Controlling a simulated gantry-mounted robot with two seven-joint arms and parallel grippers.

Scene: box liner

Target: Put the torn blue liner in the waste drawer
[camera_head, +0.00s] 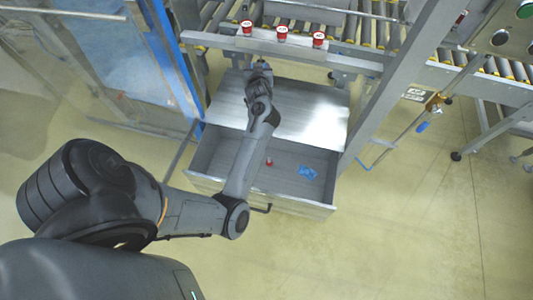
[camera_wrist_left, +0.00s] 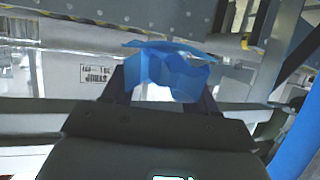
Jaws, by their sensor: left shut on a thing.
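A blue liner (camera_wrist_left: 172,72), crumpled with jagged edges, sits between the fingers of my left gripper (camera_wrist_left: 158,88) in the left wrist view. The gripper is shut on it. In the head view my left gripper (camera_head: 259,66) is beyond the open drawer, near the back of the metal cabinet top; the liner cannot be made out there. The drawer (camera_head: 320,203) is pulled out toward the camera, and my forearm crosses above it. My right gripper is not in view.
In the drawer lie a small red item (camera_head: 269,162) and a blue scrap (camera_head: 307,172). Three red-topped round items (camera_head: 282,33) stand on the rail behind the cabinet top (camera_head: 310,105). A grey post (camera_head: 400,90) rises at right, a blue-framed clear panel (camera_head: 120,60) at left.

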